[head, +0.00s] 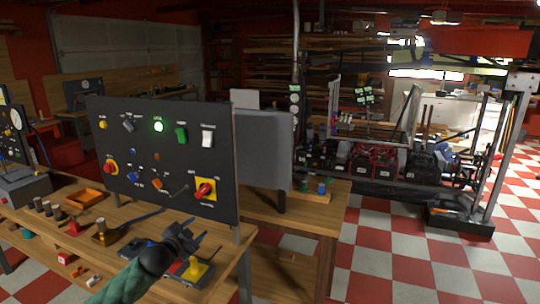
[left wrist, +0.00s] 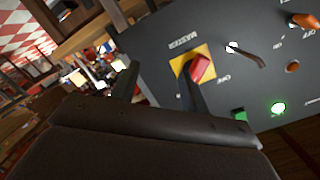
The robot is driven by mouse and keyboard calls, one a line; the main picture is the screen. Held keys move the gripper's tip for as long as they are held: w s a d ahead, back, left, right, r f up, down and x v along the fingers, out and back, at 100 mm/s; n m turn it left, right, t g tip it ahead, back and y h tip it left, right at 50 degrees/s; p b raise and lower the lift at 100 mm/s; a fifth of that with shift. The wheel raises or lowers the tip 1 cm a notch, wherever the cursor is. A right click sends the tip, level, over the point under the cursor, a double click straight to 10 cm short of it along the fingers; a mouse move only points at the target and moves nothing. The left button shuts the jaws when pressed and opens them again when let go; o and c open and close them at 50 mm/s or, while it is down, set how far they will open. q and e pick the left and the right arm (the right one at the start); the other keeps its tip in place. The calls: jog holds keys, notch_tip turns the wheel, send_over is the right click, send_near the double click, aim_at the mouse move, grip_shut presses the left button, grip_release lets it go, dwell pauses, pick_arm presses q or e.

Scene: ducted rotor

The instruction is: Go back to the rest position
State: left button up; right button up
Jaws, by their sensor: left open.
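My left gripper (head: 196,239) is open and empty in the head view, low in front of the dark control panel (head: 135,205). In the left wrist view its two fingers (left wrist: 160,82) stand apart. The red MASTER switch (head: 204,190) on its yellow plate is on the panel's lower right; it also shows in the left wrist view (left wrist: 200,68), close beyond one finger. I cannot tell whether that finger touches it. A green lamp (head: 158,126) is lit at the panel's top. My right gripper is not in view.
The wooden workbench (head: 150,212) carries an orange tray (head: 86,197), several dark cylinders and a base with a yellow knob (head: 197,270) below my gripper. A second bench (head: 325,215) stands behind the panel.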

pick_arm(q)
jog(key=s+d+f+n, duration=0.1)
jog(key=s+f, duration=0.2)
jog(key=s+d+f+g+y, duration=0.1)
jog(key=s+d+f, duration=0.1)
jog(key=s+f, duration=0.1)
jog(key=s+d+f+n+g, duration=0.1)
jog(key=s+d+f, duration=0.1)
jog(key=s+f, duration=0.2)
jog(key=shift+f+n+y, duration=0.1)
jog(key=shift+n+y, duration=0.2)
jog(key=s+f+n+g+y, duration=0.1)
jog(key=s+f+n+g, duration=0.2)
jog(key=s, duration=1.1)
jog(key=s+f+n+g+y, duration=0.15)
jog(key=s+f+g, duration=0.35)
jog(key=s, duration=0.8)
jog(key=s+f+n+g+y, duration=0.1)
jog(key=s+f+n+g, duration=0.3)
jog(key=s, duration=1)
jog(key=s+d+f, duration=0.1)
jog(key=d+f, duration=0.2)
jog(key=f, duration=0.5)
jog(key=d+f+m, duration=0.1)
jog(key=d+f, duration=0.2)
jog(key=f, duration=0.5)
jog(key=shift+s+d+f+h, duration=0.15)
jog(key=shift+s+d+h, duration=0.05)
jog(key=shift+s+h, duration=0.2)
jog(key=shift+w, duration=0.1)
